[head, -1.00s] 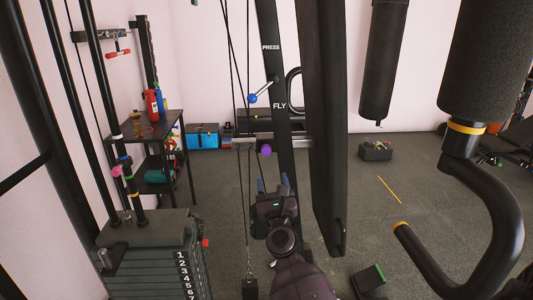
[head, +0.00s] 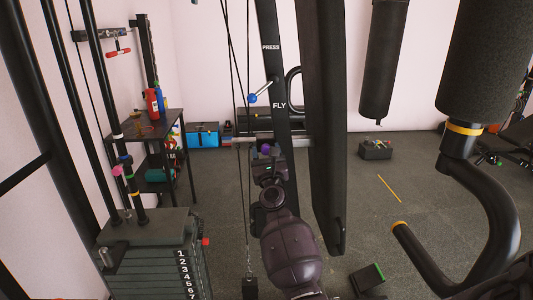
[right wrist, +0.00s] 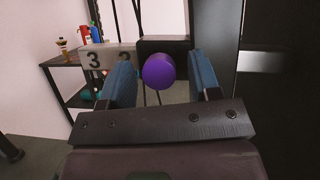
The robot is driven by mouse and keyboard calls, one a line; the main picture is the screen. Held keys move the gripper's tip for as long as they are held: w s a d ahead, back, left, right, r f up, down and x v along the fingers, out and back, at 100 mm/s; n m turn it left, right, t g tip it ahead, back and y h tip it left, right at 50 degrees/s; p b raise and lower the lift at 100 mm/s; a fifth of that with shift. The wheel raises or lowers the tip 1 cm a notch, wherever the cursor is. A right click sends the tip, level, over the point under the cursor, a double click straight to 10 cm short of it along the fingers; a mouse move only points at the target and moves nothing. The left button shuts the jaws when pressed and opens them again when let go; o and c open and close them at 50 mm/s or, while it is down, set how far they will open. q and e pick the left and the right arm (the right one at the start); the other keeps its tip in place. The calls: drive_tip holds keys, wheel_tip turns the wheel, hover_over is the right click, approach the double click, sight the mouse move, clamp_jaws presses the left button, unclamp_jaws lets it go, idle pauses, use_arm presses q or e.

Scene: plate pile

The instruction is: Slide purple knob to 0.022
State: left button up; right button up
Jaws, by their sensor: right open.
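The purple knob (head: 266,148) is a small ball on the horizontal bar (head: 300,141) of the gym machine. In the right wrist view the round purple knob (right wrist: 158,71) shows between my right gripper's two blue fingers (right wrist: 161,85). The fingers are apart and a gap shows on both sides of the knob. A pale scale plate (right wrist: 108,55) with a 3 and another digit is behind the left finger. In the head view my right gripper (head: 267,154) is right at the knob and partly covers it from below. My left gripper is not in view.
The black upright (head: 280,120) marked PRESS and FLY stands beside the bar, with a blue ball lever (head: 253,98) above. Cables hang at the left. A long black pad (head: 324,120) stands close on the right. A numbered weight stack (head: 155,262) is at the lower left.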

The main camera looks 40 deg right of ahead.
drive_tip(key=shift+c, duration=0.3)
drive_tip(key=shift+c, duration=1.3)
clamp_jaws()
drive_tip(key=shift+s+a+p, duration=0.35)
drive_tip(key=shift+s+a, duration=0.15)
drive_tip(key=shift+s, duration=0.4)
drive_tip(key=shift+s+a, duration=0.2)
drive_tip(key=shift+f, duration=0.1)
drive_tip(key=shift+o, duration=1.6)
unclamp_jaws()
drive_tip(key=shift+s, duration=0.1)
